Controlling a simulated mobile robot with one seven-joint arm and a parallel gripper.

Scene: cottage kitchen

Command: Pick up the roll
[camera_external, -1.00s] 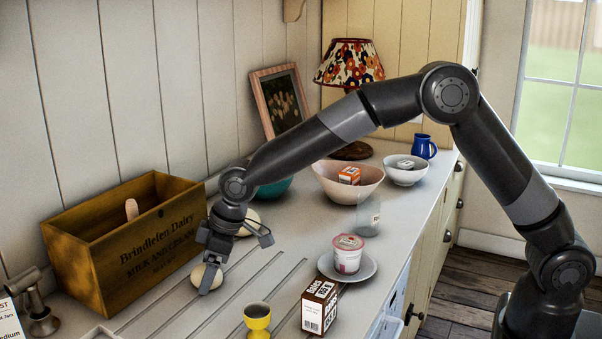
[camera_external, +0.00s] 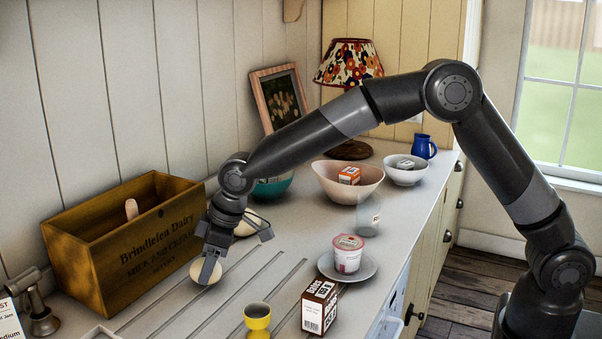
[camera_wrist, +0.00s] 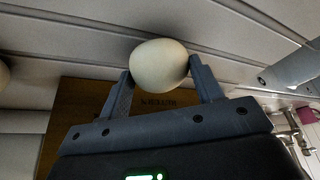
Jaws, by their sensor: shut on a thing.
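The roll (camera_external: 201,276) is a pale, cream-coloured rounded piece in front of the wooden crate. My gripper (camera_external: 208,268) points down at it and is shut on it. In the wrist view the roll (camera_wrist: 158,62) sits between the two fingertips, one on each side. In the outside view a finger covers part of the roll. I cannot tell for certain whether its underside is clear of the counter.
A wooden crate (camera_external: 140,240) stands just left, against the wall. Another pale rounded thing (camera_external: 246,226) lies behind my gripper. A yellow egg cup (camera_external: 257,318), a brown box (camera_external: 320,305) and a plate (camera_external: 368,268) with a tub (camera_external: 347,253) stand to the right. Bowls are further back.

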